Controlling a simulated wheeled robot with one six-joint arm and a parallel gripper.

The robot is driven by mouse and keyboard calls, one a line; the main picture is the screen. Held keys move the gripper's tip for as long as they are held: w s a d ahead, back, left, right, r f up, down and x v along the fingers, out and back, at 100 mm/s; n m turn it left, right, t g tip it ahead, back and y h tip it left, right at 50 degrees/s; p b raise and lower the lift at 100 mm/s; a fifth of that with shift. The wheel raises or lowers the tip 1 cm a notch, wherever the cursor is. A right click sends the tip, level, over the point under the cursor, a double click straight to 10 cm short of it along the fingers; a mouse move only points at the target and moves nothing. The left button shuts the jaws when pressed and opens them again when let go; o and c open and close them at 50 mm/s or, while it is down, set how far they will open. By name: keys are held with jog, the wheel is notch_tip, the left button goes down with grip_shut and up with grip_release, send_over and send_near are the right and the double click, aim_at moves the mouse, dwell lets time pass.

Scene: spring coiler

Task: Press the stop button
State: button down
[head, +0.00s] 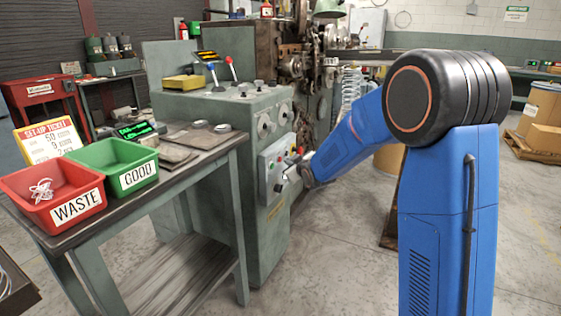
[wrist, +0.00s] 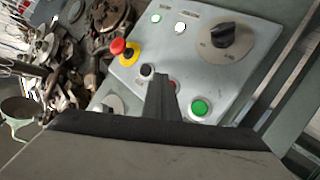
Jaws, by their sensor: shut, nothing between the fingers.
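The control panel (head: 270,165) is a light grey box on the front of the green machine. The small red button is partly hidden behind my gripper (wrist: 160,78). My gripper is shut and empty, with its tips over the row of buttons between the pale and red ones. I cannot tell whether it touches the panel. In the head view my gripper (head: 286,178) is at the panel.
A black rotary switch (wrist: 232,41) and two small lamps share the panel. A table (head: 190,158) with a red WASTE bin (head: 60,215) and green GOOD bin (head: 113,172) stands to the left. Coiler machinery lies behind the panel. Floor at the right front is clear.

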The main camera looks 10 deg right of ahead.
jog(key=shift+a, duration=0.15)
dwell(0.3)
jog(key=shift+w+a, duration=0.2)
jog(key=shift+w+a, duration=0.25)
jog(key=shift+a, duration=0.05)
dwell(0.9)
jog(key=shift+s+d, duration=0.1)
jog(key=shift+d, duration=0.05)
jog(key=shift+s+d, duration=0.4)
jog(key=shift+d, duration=0.05)
dwell(0.4)
jog(key=shift+s+d, duration=0.75)
jog(key=shift+d, duration=0.3)
jog(key=shift+s+d, duration=0.7)
jog(key=shift+d, duration=0.3)
jog(key=shift+r, duration=0.1)
